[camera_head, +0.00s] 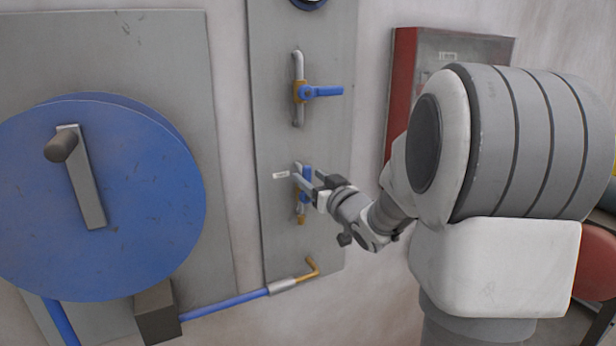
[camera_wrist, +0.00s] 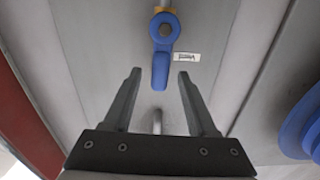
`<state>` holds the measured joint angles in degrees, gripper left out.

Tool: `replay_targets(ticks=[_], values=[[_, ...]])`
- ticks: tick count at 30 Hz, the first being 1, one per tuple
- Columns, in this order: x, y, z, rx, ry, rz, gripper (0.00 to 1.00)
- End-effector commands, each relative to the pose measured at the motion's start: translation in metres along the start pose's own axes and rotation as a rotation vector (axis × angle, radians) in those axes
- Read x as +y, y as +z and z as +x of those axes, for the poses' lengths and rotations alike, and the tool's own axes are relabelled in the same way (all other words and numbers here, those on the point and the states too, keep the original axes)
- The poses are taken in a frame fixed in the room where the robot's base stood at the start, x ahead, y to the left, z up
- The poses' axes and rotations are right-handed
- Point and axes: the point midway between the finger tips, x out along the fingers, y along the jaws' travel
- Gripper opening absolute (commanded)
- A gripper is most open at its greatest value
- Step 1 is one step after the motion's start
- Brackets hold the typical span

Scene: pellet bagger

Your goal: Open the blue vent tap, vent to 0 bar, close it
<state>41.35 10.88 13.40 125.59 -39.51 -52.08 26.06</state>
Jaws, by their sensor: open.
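The blue vent tap (camera_head: 307,184) is the lower tap on the grey panel, with a "Vent" label (camera_wrist: 187,57) beside it. Its blue handle (camera_wrist: 161,66) lies in line with the vertical pipe, pointing up in the head view. My gripper (camera_head: 308,178) is at the tap, open and empty. In the wrist view my gripper (camera_wrist: 159,75) has one finger on each side of the handle's free end, with gaps showing; I cannot tell the depth. A gauge (camera_head: 308,3) is cut off at the top edge, and its reading is out of view.
A second blue tap (camera_head: 320,92) above has its handle crosswise to the pipe. A large blue disc with a crank (camera_head: 140,200) stands at left. A red-sided cabinet (camera_head: 402,80) is at right. A blue pipe (camera_head: 225,305) runs below.

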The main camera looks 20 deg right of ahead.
Motion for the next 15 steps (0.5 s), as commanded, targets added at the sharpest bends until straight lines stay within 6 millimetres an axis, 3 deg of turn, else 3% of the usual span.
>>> replay_targets(ticks=[9,15], values=[[0.0002,0.0,-0.0003,0.0,0.0,0.0,0.56],[0.0002,0.0,-0.0002,0.0,0.0,0.0,0.2]])
